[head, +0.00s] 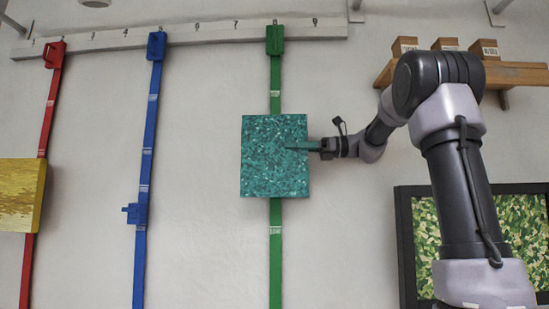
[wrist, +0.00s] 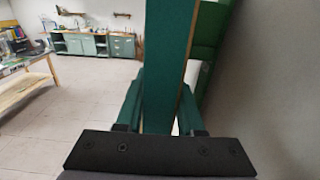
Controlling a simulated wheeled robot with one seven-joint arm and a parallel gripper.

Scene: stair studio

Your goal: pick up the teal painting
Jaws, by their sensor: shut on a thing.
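The teal painting (head: 272,160) is a speckled rectangle in front of the green vertical strap on the wall, in the middle of the head view. My gripper (head: 310,147) reaches it from the right and is shut on its right edge. In the wrist view the painting (wrist: 168,65) shows edge-on as a dark teal panel between the two green fingers of my gripper (wrist: 160,105). The painting hides part of the green strap (head: 275,250) behind it. I cannot tell whether it still touches the strap or the wall.
A blue strap (head: 143,180) and a red strap with a yellow painting (head: 20,195) hang to the left from a white rail (head: 180,37). A wooden shelf with boxes (head: 460,70) and a black-framed green picture (head: 480,235) are at right. Cabinets (wrist: 95,44) stand across open floor.

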